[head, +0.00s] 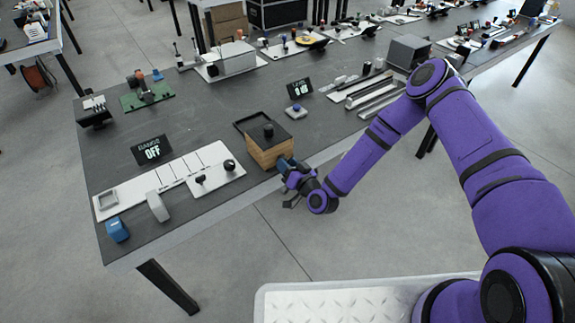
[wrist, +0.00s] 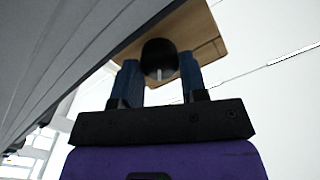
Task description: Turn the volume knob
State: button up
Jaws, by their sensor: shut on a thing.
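A wooden box (head: 265,153) with a dark top stands at the near edge of the dark table, right of centre of its near part. A round black knob with a white pointer line (wrist: 159,58) sits on the box's wooden face in the wrist view. My gripper (head: 284,163) is at the box's near right side, low by the table edge. In the wrist view its two blue fingers stand on either side of this knob and are shut on it. The head view hides this knob behind my gripper. Another black knob (head: 268,130) is on the box's top.
A white panel with sliders (head: 170,182) and a display reading "OFF" (head: 152,150) lie to the left. A small display (head: 299,88) and a blue button unit (head: 296,111) stand behind the box. Metal rails (head: 370,95) lie at the right. Free floor lies before the table.

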jog(key=o, duration=0.9)
jog(key=v, duration=1.1)
